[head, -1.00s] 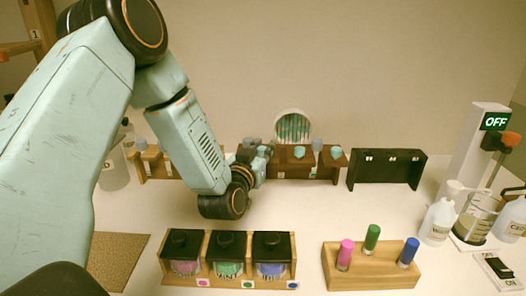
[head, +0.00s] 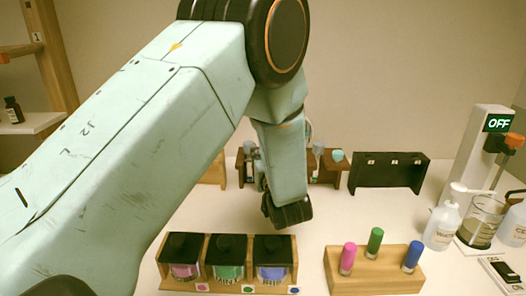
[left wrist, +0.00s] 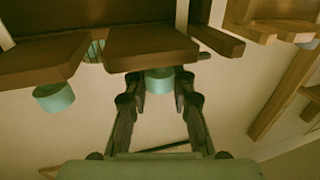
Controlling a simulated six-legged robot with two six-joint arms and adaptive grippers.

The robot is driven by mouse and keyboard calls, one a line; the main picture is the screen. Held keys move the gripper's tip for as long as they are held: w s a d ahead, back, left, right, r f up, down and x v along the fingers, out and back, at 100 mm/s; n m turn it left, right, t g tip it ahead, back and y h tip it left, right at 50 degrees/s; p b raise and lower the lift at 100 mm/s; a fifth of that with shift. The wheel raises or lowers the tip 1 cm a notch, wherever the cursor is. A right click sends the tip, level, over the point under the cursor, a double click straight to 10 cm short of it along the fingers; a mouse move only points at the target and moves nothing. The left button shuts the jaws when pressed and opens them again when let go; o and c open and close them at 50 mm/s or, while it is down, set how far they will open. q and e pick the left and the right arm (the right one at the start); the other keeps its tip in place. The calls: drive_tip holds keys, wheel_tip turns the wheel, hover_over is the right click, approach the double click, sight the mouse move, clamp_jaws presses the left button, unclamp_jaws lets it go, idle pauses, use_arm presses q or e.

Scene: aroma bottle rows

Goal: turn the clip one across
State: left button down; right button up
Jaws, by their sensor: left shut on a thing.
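My left gripper (left wrist: 160,90) reaches the brown wooden rack (head: 327,172) at the back of the table. In the left wrist view its two fingers are closed around a round teal cap (left wrist: 159,82) at the rack's edge. In the head view my arm hides most of this gripper and the held cap. A second teal cap (left wrist: 53,97) shows apart from the fingers, and one stands on the rack's right part in the head view (head: 337,155). I cannot tell a clip apart from these pieces. My right gripper is not in view.
A black rack (head: 388,172) stands right of the brown rack. In front are a wooden holder with black-lidded jars (head: 228,258) and a block (head: 374,277) with pink, green and blue vials. A bottle (head: 440,226) and beaker (head: 482,222) stand at right. The table between is clear.

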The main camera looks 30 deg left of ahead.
use_arm(q)
drive_tip(key=shift+g, duration=0.3)
drive_tip(key=c, duration=1.6)
unclamp_jaws()
drive_tip(key=o, duration=0.4)
drive_tip(key=shift+s+d+r, duration=0.2)
drive_tip(key=shift+o, duration=0.5)
drive_tip(key=shift+w+a+f, duration=0.15)
drive_tip(key=shift+a, duration=0.05)
wheel_tip(320, 180, up, 10)
